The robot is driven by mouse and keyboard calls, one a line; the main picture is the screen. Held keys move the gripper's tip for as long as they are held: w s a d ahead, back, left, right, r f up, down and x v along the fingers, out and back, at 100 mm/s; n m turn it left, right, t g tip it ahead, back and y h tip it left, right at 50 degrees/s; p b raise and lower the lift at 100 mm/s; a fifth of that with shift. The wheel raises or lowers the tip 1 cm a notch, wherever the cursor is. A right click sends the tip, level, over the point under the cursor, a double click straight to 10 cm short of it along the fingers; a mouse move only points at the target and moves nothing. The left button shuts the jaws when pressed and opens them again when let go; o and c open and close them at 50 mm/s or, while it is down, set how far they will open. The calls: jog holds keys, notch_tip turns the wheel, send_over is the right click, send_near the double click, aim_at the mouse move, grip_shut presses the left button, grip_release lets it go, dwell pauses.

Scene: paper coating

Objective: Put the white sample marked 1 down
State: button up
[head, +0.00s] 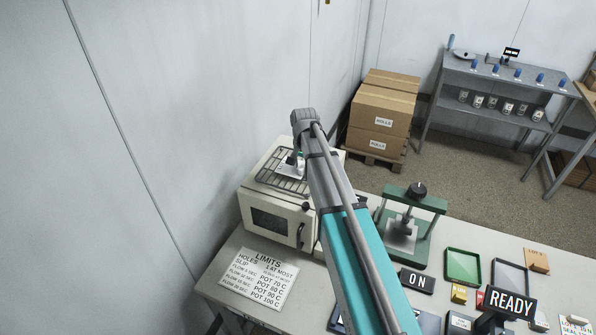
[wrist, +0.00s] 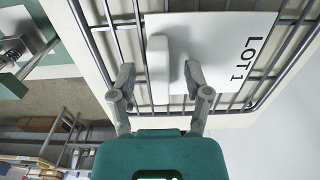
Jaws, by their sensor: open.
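The white sample (wrist: 220,40), a flat sheet marked "LOT 1" with a raised white grip block (wrist: 158,68), lies on a wire rack (wrist: 102,45). My gripper (wrist: 160,76) is open, with one finger on each side of the block and a visible gap to it on both sides. In the head view the sample (head: 287,170) lies on the rack (head: 267,180) on top of the cream oven (head: 270,222). My gripper there is mostly hidden by my arm.
A green press (head: 408,220) stands to the right of my arm on the bench. Green (head: 463,266) and grey trays and a "READY" sign (head: 510,303) are further right. A limits sheet (head: 255,277) lies in front of the oven. The wall is close on the left.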

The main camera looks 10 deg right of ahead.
dwell(0.5)
grip_shut()
